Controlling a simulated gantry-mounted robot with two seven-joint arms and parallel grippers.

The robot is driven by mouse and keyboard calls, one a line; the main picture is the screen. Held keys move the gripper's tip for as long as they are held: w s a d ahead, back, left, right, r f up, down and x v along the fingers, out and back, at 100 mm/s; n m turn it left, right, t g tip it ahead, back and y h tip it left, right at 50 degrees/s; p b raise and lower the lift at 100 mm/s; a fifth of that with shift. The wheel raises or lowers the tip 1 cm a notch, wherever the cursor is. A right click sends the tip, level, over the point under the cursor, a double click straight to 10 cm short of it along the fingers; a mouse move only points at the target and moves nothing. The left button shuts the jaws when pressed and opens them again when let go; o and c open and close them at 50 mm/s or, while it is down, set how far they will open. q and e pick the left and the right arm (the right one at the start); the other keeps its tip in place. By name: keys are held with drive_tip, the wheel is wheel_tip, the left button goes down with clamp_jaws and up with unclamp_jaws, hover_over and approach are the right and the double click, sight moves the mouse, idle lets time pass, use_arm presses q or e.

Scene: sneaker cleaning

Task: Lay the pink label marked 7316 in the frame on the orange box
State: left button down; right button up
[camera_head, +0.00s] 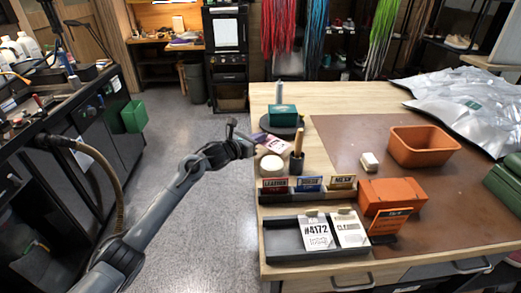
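My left gripper (248,145) is at the left edge of the wooden bench, beside small pinkish-purple cards (271,142). The cards lie partly stacked; no number on them is readable, so I cannot tell which is the 7316 label. The gripper is small and dark here, and its finger opening is unclear. The orange box (393,192) stands on the brown mat to the right, with an orange-edged frame (389,224) tilted at its front. My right gripper is out of view.
A row of small labelled cards (308,185) stands behind the tray. A brush holder (297,162), white round jar (272,165) and green box (283,115) crowd the left side. An open orange bin (423,146) and white block (370,161) sit on the mat (345,135).

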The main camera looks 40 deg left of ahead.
use_arm(q)
drive_tip(key=shift+f, duration=0.55)
drive_tip(key=shift+f+b, duration=0.5)
drive_tip(key=shift+f, duration=0.9)
drive_tip(key=shift+w, duration=0.1)
drive_tip(key=shift+f, duration=0.15)
drive_tip(key=c, duration=1.4)
unclamp_jaws()
